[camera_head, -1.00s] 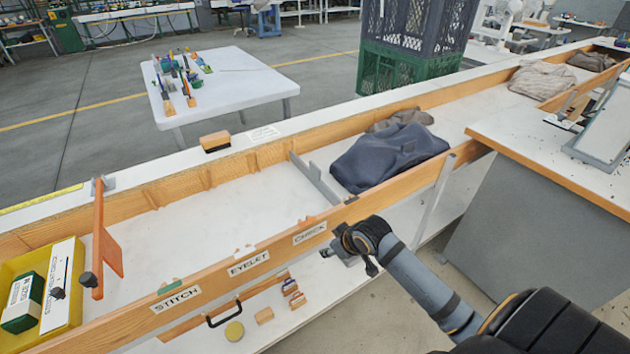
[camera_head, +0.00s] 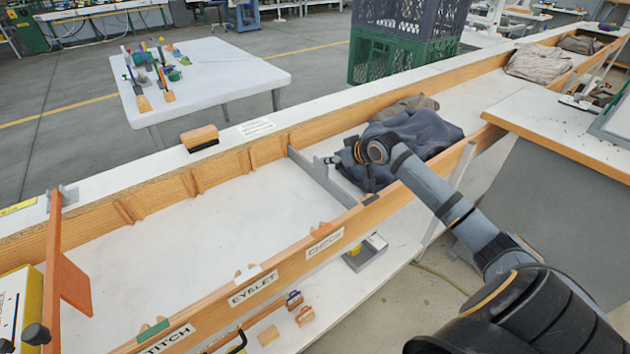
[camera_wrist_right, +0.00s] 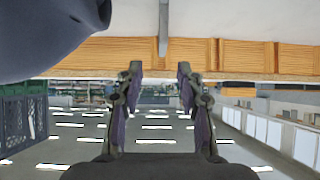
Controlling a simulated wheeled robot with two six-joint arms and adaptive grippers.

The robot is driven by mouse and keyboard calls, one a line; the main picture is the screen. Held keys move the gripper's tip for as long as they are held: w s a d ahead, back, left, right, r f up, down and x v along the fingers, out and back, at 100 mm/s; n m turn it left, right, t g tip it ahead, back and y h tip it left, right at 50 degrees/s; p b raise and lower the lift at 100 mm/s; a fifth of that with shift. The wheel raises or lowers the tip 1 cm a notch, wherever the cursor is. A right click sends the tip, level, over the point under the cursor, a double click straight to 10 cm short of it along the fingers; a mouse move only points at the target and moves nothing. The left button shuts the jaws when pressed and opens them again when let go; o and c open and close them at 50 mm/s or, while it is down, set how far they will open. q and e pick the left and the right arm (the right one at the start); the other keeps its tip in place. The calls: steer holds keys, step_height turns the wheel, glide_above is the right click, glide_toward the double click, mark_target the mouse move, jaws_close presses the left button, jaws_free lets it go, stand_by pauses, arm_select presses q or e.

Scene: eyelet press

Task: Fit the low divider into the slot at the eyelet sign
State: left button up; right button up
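A low grey divider (camera_head: 313,172) stands across the wooden-walled trough, on the far side of the CHECK sign (camera_head: 325,242). The EYELET sign (camera_head: 253,287) is on the near wall, to the left of CHECK, with a white tab above it. My right gripper (camera_head: 328,160) is over the trough, close to the upper middle of the divider. In the right wrist view its fingers (camera_wrist_right: 160,70) are apart with nothing between them, and the divider's grey edge (camera_wrist_right: 163,28) shows just beyond the tips. I cannot tell whether they touch it. My left gripper is out of view.
Dark cloth (camera_head: 425,135) lies in the trough right of the divider, partly behind my arm. An orange paddle (camera_head: 68,275) stands at the left. A brush (camera_head: 199,138) lies on the far ledge. The trough floor between paddle and divider is clear.

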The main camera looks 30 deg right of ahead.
mark_target(314, 163)
steer(key=shift+w+f, duration=0.3)
steer(key=shift+f, duration=0.25)
steer(key=shift+w, duration=0.2)
steer(key=b+x, duration=0.1)
steer(key=x, duration=0.4)
steer(key=shift+a, duration=0.1)
steer(key=shift+f, duration=0.15)
steer(key=x, duration=0.5)
steer(key=shift+s+a+b, duration=0.1)
steer(key=shift+a+b, duration=0.05)
steer(key=shift+b, duration=0.15)
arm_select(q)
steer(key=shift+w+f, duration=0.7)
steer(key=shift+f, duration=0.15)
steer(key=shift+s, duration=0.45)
arm_select(e)
jaws_close()
